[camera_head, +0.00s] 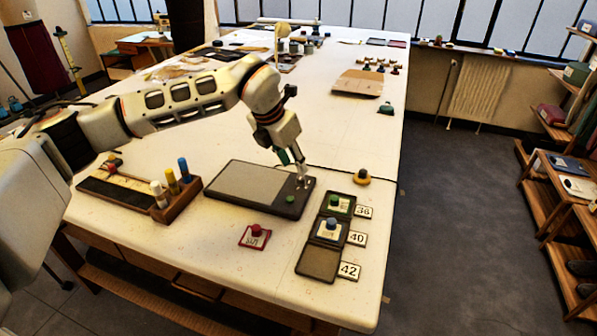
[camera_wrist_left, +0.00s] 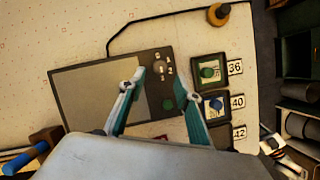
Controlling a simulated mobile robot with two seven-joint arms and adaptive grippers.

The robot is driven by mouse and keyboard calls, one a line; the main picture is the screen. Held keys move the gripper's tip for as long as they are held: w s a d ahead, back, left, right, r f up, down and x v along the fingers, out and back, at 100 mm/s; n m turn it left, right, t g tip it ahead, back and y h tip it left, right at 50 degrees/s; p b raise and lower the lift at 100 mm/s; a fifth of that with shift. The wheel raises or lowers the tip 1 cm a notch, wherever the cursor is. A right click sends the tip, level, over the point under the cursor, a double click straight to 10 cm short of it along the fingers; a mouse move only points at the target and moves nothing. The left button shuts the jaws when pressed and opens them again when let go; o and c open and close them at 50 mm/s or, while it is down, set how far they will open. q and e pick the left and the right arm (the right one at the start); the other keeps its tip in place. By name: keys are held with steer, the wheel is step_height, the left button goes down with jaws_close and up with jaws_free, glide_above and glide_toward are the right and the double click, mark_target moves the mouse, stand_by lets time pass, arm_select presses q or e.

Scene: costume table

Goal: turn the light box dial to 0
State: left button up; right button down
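The light box (camera_head: 248,183) is a dark, flat slab with a grey panel, lying on the white table. Its small round dial (camera_wrist_left: 158,69) sits near the upper right corner, with numerals beside it in the left wrist view. The dial's setting is too small to read. A green button (camera_wrist_left: 168,104) is below the dial. My left gripper (camera_head: 303,180) reaches down over the dial's corner. In the left wrist view its two fingers (camera_wrist_left: 151,70) are apart, with the dial between or just beyond the tips; I cannot tell whether they touch it.
Right of the box stand tiles with green and blue knobs (camera_head: 329,229) beside number cards (camera_head: 357,239). A yellow-based knob (camera_head: 362,177) is behind them, a red tile (camera_head: 254,238) in front. A wooden rack (camera_head: 175,200) with coloured pegs is left. A black cable (camera_wrist_left: 150,20) runs behind.

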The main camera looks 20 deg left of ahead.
mark_target(300, 178)
arm_select(q)
steer(key=shift+p+x, duration=0.3)
steer(key=shift+x, duration=2.4)
steer(key=shift+d, duration=0.1)
jaws_close()
